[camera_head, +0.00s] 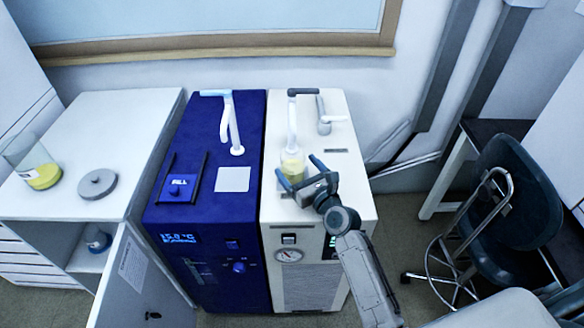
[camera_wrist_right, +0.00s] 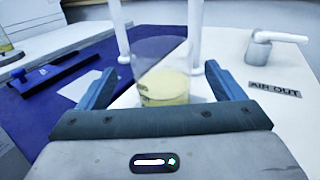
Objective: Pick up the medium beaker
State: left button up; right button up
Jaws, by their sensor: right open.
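A clear beaker with yellow liquid (camera_head: 292,166) stands upright on top of the white machine, below a white spout. In the right wrist view the beaker (camera_wrist_right: 163,82) shows centred between the fingers. My right gripper (camera_head: 301,171) is open, its two blue fingers pointing at the beaker, one to each side of it; whether they touch it I cannot tell. A second, larger-looking clear beaker with yellow liquid (camera_head: 42,178) stands on the white counter at the left. My left gripper is not in view.
A dark blue machine (camera_head: 205,240) stands against the white machine (camera_head: 340,180), with a white pipe (camera_head: 230,125) on top. A grey round plate (camera_head: 97,184) lies on the left counter. A metal "AIR OUT" outlet (camera_wrist_right: 260,50) is right of the gripper. A dark stool (camera_head: 510,195) stands at right.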

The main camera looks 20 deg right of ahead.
aim_at(287, 153)
jog(key=x, duration=0.5)
jog(key=shift+w+d, duration=0.1)
jog(key=shift+w, duration=0.2)
jog(key=shift+s, duration=0.1)
jog(key=shift+c, duration=1.3)
jog(key=c, duration=1.1)
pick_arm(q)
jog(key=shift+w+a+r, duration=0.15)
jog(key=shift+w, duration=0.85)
pick_arm(e)
jog(key=shift+o, duration=0.2)
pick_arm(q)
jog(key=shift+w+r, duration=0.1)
pick_arm(e)
jog(key=shift+r, duration=0.2)
